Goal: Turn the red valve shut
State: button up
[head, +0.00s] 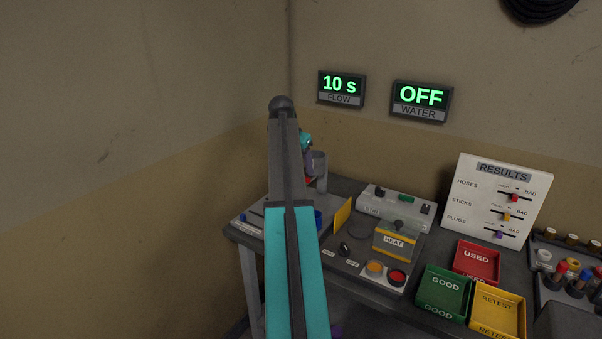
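No red valve shows clearly in the head view. A small red patch (310,179) peeks out just right of my raised arm, beside a grey upright cylinder (320,169) at the back left of the bench. I cannot tell whether this patch is the valve, as my arm covers most of that spot. My arm's teal and dark link rises through the middle of the view. A small teal and dark part shows behind it. My gripper's fingers are not visible.
A RESULTS board (502,200) leans behind. Wall displays read FLOW 10 s (341,87) and WATER OFF (421,99).

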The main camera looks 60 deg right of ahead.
jog(key=b+v, duration=0.1)
jog(key=v, duration=0.9)
jog(key=shift+f, duration=0.15)
dwell(0.4)
